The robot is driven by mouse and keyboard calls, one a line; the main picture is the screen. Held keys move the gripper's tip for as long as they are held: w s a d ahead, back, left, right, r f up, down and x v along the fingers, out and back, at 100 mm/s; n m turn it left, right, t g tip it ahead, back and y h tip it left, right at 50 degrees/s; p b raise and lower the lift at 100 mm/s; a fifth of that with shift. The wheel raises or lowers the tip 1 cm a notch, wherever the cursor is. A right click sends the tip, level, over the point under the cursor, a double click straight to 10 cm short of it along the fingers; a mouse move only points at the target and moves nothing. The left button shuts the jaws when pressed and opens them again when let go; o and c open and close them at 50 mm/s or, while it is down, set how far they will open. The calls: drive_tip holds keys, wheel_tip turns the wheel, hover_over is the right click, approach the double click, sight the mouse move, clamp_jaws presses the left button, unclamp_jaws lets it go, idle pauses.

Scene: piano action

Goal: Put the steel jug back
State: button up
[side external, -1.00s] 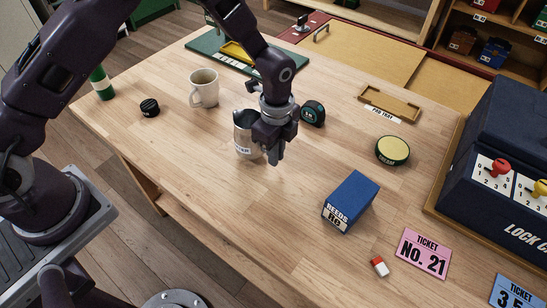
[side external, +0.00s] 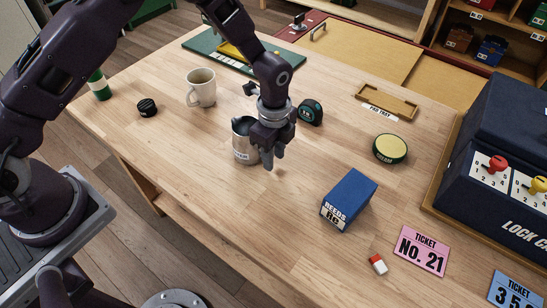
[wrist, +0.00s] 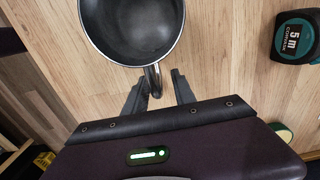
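The steel jug (side external: 242,152) stands upright on the wooden table, left of my gripper (side external: 273,160) in the side view. It has a label on its front, only partly readable. In the wrist view the open mouth of the jug (wrist: 132,28) shows at the top, dark and empty-looking inside. Its handle points toward my gripper (wrist: 158,90). My two fingers are apart, with the handle's end between them and gaps on both sides. Whether the fingertips touch the handle cannot be told.
A white mug (side external: 201,88) and black cap (side external: 147,107) stand left of the jug. A tape measure (side external: 311,112) sits close behind my gripper. The blue reeds box (side external: 349,198), round tin (side external: 390,149) and empty pad tray (side external: 387,103) lie right. Table in front of the jug is clear.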

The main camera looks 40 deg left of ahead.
wheel_tip(320, 180, up, 11)
drive_tip(key=shift+f, duration=0.1)
drive_tip(key=s+a+r+n+t, duration=0.2)
drive_tip(key=s+a+r+n, duration=0.3)
drive_tip(key=r, duration=0.4)
drive_tip(key=s+a+r+n+t, duration=0.1)
drive_tip(key=s+a+r+n, duration=0.25)
drive_tip(key=s+r, duration=0.4)
drive_tip(key=s+a+r+n+t, duration=0.1)
drive_tip(key=s+a+n, duration=0.1)
drive_tip(key=s+n, duration=0.2)
drive_tip(key=s+a+r+n+t, duration=0.1)
drive_tip(key=s+r+n, duration=0.1)
drive_tip(key=s+n, duration=0.3)
drive_tip(key=s, duration=0.4)
drive_tip(key=shift+a+r+t, duration=0.2)
drive_tip(key=shift+a+t, duration=0.1)
drive_tip(key=shift+a, duration=0.1)
